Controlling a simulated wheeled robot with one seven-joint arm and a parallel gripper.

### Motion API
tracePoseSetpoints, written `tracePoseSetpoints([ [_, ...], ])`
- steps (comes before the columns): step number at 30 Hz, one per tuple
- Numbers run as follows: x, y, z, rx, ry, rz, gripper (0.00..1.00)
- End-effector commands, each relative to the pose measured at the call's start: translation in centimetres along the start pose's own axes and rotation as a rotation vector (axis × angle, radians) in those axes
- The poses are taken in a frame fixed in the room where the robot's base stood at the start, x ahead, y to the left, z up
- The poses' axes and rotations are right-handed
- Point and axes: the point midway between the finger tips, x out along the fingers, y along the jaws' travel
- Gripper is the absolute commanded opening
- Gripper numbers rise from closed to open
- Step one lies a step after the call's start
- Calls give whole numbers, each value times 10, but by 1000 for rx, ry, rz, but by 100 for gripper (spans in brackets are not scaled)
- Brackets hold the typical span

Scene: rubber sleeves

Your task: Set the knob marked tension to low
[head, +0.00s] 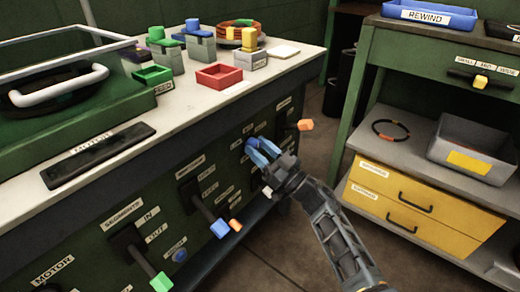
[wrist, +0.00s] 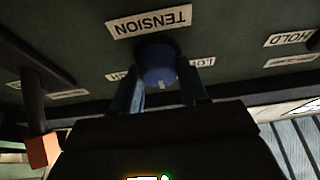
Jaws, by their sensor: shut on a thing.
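The tension knob (wrist: 158,62) is round and blue, on the dark green panel under an upside-down TENSION label (wrist: 148,21) in the wrist view. A small pale mark shows on its face, near the gripper side. Small labels (wrist: 202,62) sit on both sides, partly hidden by my fingers; I cannot read them surely. My gripper (wrist: 161,88) has its blue fingers on either side of the knob, shut on it. In the head view my gripper (head: 262,150) is at the panel's right part and hides the knob.
Levers stick out of the panel nearby: one with an orange tip (head: 305,125) at the right, one with a blue tip (head: 220,228) at the left, one with a green tip (head: 162,282). A shelf with yellow drawers (head: 425,200) stands right. Bare floor lies between.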

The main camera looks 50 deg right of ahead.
Motion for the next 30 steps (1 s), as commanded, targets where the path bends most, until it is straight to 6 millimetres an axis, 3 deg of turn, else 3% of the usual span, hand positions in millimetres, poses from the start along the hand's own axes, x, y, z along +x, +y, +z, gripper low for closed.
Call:
tracePoseSetpoints([
  [4,0,0,0,0,0,0,13],
  [14,0,1,0,-47,1,-19,13],
  [30,0,2,-1,-439,0,-180,13],
])
